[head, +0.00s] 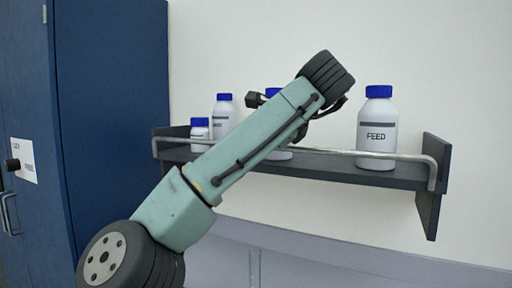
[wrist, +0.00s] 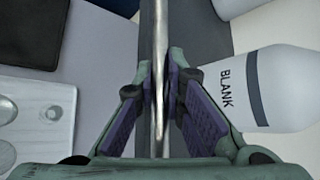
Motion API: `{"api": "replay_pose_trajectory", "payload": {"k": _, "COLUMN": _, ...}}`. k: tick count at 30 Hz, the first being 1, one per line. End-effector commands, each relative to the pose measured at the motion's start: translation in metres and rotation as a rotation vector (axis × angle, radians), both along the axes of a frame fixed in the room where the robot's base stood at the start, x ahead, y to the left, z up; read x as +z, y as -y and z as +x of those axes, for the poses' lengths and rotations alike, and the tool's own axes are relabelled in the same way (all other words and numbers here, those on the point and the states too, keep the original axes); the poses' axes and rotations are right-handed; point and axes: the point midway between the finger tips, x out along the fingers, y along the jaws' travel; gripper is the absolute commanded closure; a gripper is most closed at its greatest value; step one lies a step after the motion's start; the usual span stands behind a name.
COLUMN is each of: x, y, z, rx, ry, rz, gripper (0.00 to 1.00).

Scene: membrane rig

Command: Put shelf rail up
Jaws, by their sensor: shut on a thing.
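The shelf rail is a thin metal bar (head: 370,154) along the front of the dark wall shelf (head: 400,176), bent down at its right end. It stands a little above the shelf board, in front of the bottles. In the wrist view the rail (wrist: 158,40) runs from the top edge down between the purple-padded fingers. My gripper (wrist: 160,80) is shut on the rail. In the head view my arm reaches up across the shelf and hides most of the gripper and the rail's middle.
A FEED bottle (head: 376,130) stands on the shelf at right. Smaller blue-capped bottles (head: 223,112) stand at left, and another is partly behind my arm. A BLANK bottle (wrist: 265,90) is close right of my fingers in the wrist view. A blue cabinet (head: 110,110) stands at left.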

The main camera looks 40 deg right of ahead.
Motion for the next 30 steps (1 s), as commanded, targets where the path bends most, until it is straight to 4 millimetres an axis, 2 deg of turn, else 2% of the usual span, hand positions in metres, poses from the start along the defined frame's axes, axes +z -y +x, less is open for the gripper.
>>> {"api": "replay_pose_trajectory", "payload": {"k": 9, "x": 0.0005, "y": 0.0049, "z": 0.0026, "rx": 0.004, "ry": -0.041, "rz": 0.098, "gripper": 1.00}}
{"api": "replay_pose_trajectory", "payload": {"k": 24, "x": -0.0001, "y": 0.0063, "z": 0.0031, "rx": 0.002, "ry": -0.048, "rz": 0.115, "gripper": 1.00}}
{"api": "replay_pose_trajectory", "payload": {"k": 25, "x": -0.0001, "y": 0.0063, "z": 0.0031, "rx": 0.002, "ry": -0.048, "rz": 0.115, "gripper": 0.89}}
{"api": "replay_pose_trajectory", "payload": {"k": 30, "x": -0.0002, "y": 0.0064, "z": 0.0031, "rx": 0.002, "ry": -0.048, "rz": 0.115, "gripper": 0.77}}
